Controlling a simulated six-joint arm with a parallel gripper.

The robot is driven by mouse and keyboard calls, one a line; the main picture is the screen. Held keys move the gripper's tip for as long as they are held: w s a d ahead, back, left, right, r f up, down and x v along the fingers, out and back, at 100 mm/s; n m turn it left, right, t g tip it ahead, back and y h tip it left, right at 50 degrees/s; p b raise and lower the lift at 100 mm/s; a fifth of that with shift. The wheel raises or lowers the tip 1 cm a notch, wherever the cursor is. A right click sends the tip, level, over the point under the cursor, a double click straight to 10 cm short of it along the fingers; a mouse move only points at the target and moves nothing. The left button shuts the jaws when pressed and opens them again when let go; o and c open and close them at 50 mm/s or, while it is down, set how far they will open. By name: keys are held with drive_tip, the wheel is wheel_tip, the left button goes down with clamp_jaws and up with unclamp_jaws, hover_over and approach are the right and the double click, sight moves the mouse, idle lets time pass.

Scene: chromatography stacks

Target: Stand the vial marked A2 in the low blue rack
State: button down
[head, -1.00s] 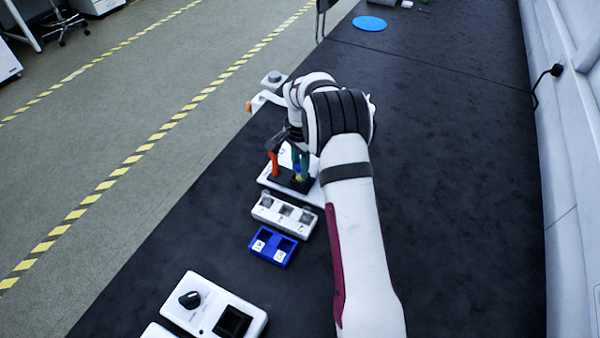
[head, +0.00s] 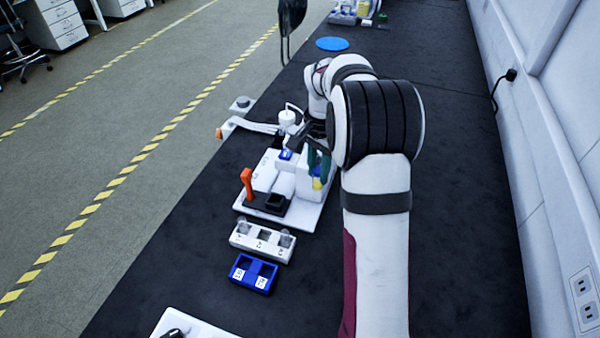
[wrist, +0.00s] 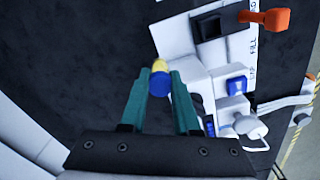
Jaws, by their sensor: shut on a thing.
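My gripper (wrist: 160,88) has green fingers shut on a small blue-and-yellow piece (wrist: 160,78). In the head view the fingers and this piece (head: 317,178) are beside the right side of a white machine (head: 310,215). I see no A2 mark on it and cannot tell if it is the vial. The low blue rack (head: 253,273) lies nearer the camera, with two wells and two small white labels too small to read; the wells look empty. Between it and the machine is a white rack (head: 262,242) holding clear vials.
The machine has an orange lever (head: 246,183), a black square socket (head: 276,202) and a blue button (wrist: 237,86). A white arm-like part (head: 255,127) extends left. A white device (head: 190,325) is at the near edge.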

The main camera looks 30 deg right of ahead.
drive_tip(key=shift+s+a+f+n, duration=0.85)
drive_tip(key=shift+a+f, duration=0.7)
drive_tip(key=shift+a, duration=2.05)
drive_tip(key=shift+s+a+f+n, duration=0.6)
drive_tip(key=shift+s+a+f, duration=0.7)
drive_tip(key=shift+a, duration=2.3)
drive_tip(key=shift+s+a+f+n, duration=0.7)
drive_tip(key=shift+a+f, duration=1.15)
drive_tip(key=shift+a, duration=1.75)
drive_tip(key=shift+w+f, duration=0.1)
drive_tip(key=shift+f, duration=1.3)
drive_tip(key=c, duration=0.6)
unclamp_jaws()
drive_tip(key=shift+o, duration=0.2)
wheel_tip(320, 180, up, 8)
